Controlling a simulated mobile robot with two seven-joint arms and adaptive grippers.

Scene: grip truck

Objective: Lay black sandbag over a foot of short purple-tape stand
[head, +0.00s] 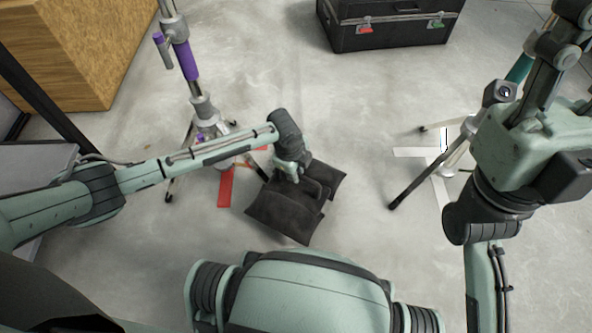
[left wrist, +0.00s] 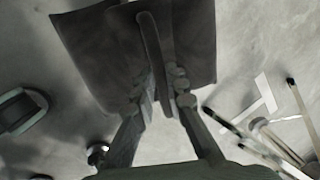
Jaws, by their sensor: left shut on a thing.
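The black sandbag (head: 281,213) hangs from my left gripper (head: 290,176), which is shut on its strap. In the left wrist view, the fingers (left wrist: 165,105) pinch the upright strap between the two dark halves of the sandbag (left wrist: 95,45). The short purple-tape stand (head: 187,60) stands upright to the left of the bag. One of its feet points toward the bag's left edge; I cannot tell whether they touch or how high the bag is. My left forearm hides part of the stand's base. My right gripper (head: 568,35) is at the upper right, its fingertips unclear.
Red tape (head: 225,187) lies on the floor by the purple-tape stand. A teal-tape stand (head: 520,68) with white floor tape (head: 440,187) is at the right, partly behind my right arm. A black case (head: 390,28) is at the back, a wooden box (head: 75,50) at the upper left.

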